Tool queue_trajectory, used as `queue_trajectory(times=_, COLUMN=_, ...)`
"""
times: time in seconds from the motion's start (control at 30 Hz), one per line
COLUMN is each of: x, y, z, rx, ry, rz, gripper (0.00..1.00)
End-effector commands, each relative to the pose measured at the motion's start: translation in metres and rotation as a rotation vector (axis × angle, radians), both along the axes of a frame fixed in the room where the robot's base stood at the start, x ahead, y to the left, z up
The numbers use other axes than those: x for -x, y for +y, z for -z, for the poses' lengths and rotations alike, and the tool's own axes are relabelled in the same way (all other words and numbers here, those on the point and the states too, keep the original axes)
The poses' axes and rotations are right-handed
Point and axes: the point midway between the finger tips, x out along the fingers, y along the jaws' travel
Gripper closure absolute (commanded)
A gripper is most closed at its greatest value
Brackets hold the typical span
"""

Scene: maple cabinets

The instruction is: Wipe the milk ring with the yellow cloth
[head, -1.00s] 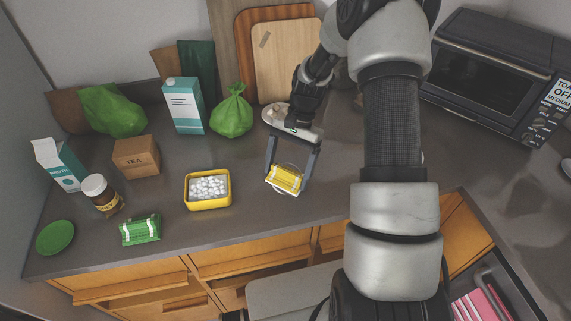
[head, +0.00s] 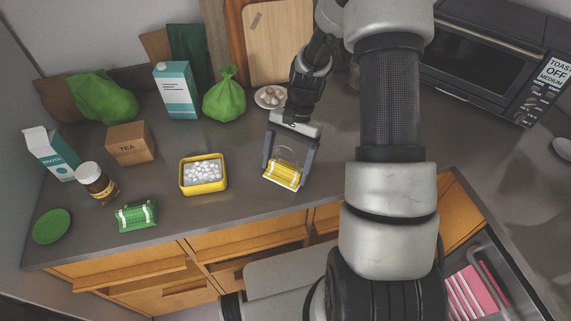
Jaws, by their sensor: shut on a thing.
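My gripper (head: 285,175) is shut on the yellow cloth (head: 283,175), a folded bundle with pale bands. It is low over the counter, right of the yellow tub; contact with the counter cannot be told. The milk ring (head: 287,151) shows as a thin pale arc behind the cloth, between my fingers. The rest of the ring is hidden by the cloth or too faint to see.
A yellow tub (head: 203,190) of white pieces is left of my gripper. A plate of round items (head: 258,97) is behind. Drawers (head: 250,248) lie below the front edge.

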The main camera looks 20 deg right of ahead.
Motion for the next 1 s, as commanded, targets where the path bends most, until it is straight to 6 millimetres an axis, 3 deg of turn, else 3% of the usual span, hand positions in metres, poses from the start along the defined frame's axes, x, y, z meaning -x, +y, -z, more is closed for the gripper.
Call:
queue_trajectory(times=0.2, x=-0.022, y=0.0, z=0.0, rx=0.001, ry=-0.003, rz=0.001, gripper=0.36)
queue_trajectory(times=1.0, x=-0.068, y=0.0, z=0.002, rx=0.001, ry=-0.003, rz=0.001, gripper=0.36)
